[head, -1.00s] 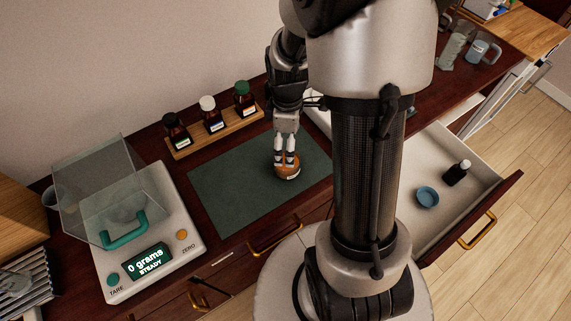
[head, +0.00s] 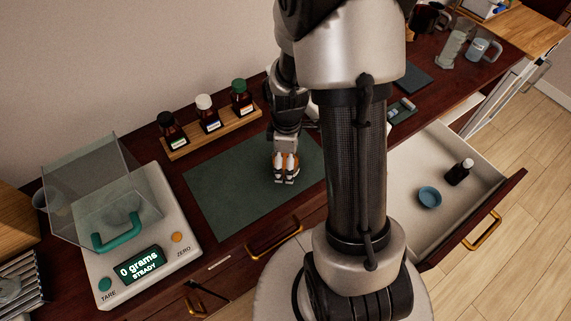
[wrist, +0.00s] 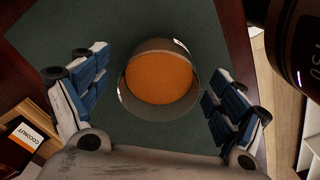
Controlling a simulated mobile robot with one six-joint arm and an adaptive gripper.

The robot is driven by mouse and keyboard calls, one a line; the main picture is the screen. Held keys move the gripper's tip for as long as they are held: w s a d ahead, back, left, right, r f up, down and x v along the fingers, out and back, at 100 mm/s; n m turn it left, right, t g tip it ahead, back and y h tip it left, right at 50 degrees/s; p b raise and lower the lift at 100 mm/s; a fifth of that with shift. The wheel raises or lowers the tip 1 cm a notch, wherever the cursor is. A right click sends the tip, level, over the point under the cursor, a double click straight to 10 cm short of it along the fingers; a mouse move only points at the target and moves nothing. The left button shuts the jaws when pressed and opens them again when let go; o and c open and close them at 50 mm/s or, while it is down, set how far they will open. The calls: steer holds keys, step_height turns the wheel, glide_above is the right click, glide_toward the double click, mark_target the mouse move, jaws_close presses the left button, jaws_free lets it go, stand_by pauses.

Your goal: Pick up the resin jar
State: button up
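The resin jar (wrist: 160,80), a round glass jar with orange contents, stands on the dark green mat (head: 230,195). In the wrist view I look down into it, and its glass rim shows all round. My gripper (wrist: 158,95) is open, with one finger on the left of the jar and one on the right. Gaps of mat show between the fingers and the jar. In the head view my gripper (head: 285,179) is low over the mat, and its fingers hide most of the jar.
A wooden rack (head: 215,132) with three dropper bottles stands behind the mat. An open drawer (head: 410,220) on the right holds a blue dish (head: 429,197) and a dark bottle (head: 459,172).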

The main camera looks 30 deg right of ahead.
steer(key=c, duration=1.2)
